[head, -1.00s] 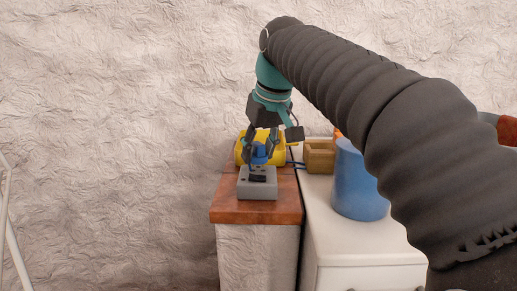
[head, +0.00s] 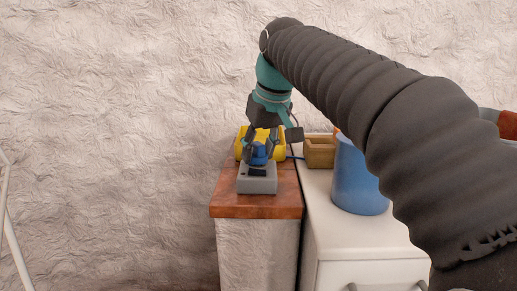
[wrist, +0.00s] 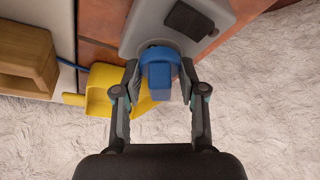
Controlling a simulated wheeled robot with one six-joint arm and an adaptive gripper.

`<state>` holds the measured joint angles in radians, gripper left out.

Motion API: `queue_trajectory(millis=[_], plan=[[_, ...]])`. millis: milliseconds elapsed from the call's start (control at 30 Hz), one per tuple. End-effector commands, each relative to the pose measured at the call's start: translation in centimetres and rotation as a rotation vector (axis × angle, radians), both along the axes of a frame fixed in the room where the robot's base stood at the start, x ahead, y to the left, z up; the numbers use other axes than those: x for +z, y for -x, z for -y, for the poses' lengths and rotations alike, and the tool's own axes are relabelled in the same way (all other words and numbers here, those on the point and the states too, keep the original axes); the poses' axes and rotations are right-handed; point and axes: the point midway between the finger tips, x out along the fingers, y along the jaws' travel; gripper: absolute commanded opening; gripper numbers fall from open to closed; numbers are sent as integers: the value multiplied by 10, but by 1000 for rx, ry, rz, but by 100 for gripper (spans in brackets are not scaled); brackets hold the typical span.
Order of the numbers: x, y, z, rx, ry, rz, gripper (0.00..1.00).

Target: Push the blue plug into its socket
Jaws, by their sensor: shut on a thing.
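The blue plug (head: 259,153) is held between the two fingers of my gripper (head: 260,150). In the wrist view the plug (wrist: 158,78) sits between the fingertips of my gripper (wrist: 159,75), which press on it from both sides. The grey socket block (head: 257,185) lies on the wooden top. It also shows in the wrist view (wrist: 150,25), with a black part on its face. The plug is over the far end of the block and covers the socket opening. I cannot tell how deep it sits.
A yellow object (head: 240,146) is close behind the gripper; it shows in the wrist view (wrist: 100,95). A blue cable (wrist: 72,64) runs past it. A wooden box (head: 320,152) and a blue cup (head: 358,185) stand on the white cabinet at right.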

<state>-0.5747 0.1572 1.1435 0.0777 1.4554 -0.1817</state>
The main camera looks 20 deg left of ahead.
Motion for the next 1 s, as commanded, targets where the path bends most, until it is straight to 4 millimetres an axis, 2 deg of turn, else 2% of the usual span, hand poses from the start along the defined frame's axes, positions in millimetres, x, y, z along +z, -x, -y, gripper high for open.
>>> queue_trajectory(millis=[367, 400, 500, 833, 1000], plan=[[-5, 0, 0, 0, 0, 0, 10], [-5, 0, 0, 0, -1, 1, 43], [-5, 0, 0, 0, -1, 1, 68], [-4, 0, 0, 0, 0, 0, 70], [8, 3, 3, 0, -1, 3, 70]])
